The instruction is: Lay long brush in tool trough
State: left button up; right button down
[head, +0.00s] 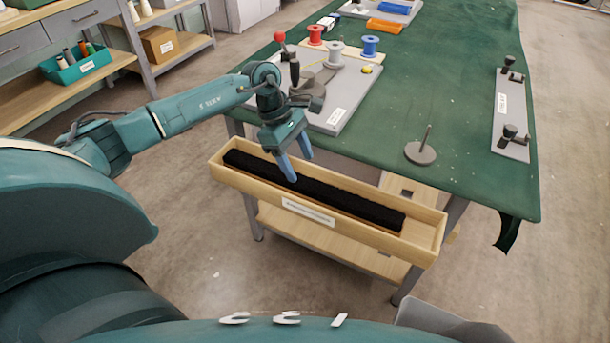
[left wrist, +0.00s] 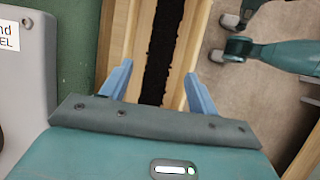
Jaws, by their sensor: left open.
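The tool trough (head: 432,250) is a long pale wooden box with a label, along the near edge of the green table. The long brush (head: 340,199), with black bristles and a thin brown edge, lies lengthwise inside it, with bare floor of the trough at the right end. My left gripper (head: 297,168) is above the left half of the brush, fingers pointing down, open and empty. In the left wrist view, the open fingers (left wrist: 158,84) stand either side of the black bristles (left wrist: 162,45), apart from them, near the trough's walls (left wrist: 190,42). My right gripper is not in view.
The green table (head: 455,110) holds a grey panel (head: 345,95) with a red-knobbed lever beside my left arm, red and blue spools, a round base with a pin (head: 421,152), and a clamp plate (head: 511,115). Shelves stand at the left.

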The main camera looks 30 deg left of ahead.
pick_arm(q)
jog(key=v, duration=0.5)
jog(key=s+d+f+n+h, duration=0.25)
jog(key=d+h, duration=0.25)
jog(key=d, duration=0.8)
jog(key=s+d+r+n+t+h, duration=0.3)
jog(key=d+n+h, duration=0.2)
jog(key=d+n, duration=0.15)
jog(key=s+d+r+n+t+h, duration=0.2)
jog(key=s+d+n+t+h, duration=0.1)
jog(key=d+n+t+h, duration=0.25)
jog(key=s+a+f+m+t+y, duration=0.1)
jog(key=s+a+f+m+y, duration=0.1)
jog(key=m, duration=0.9)
jog(key=s+a+f+m+t+y, duration=0.1)
jog(key=s+f+m+y, duration=0.3)
jog(key=m, duration=0.8)
jog(key=s+a+f+m+t+y, duration=0.1)
jog(key=s+a+f+m+y, duration=0.2)
jog(key=f+m+y, duration=0.4)
jog(key=m+y, duration=0.2)
jog(key=m, duration=0.3)
jog(key=shift+s+a+t, duration=0.25)
jog(key=shift+s+t, duration=0.1)
jog(key=shift+s, duration=0.05)
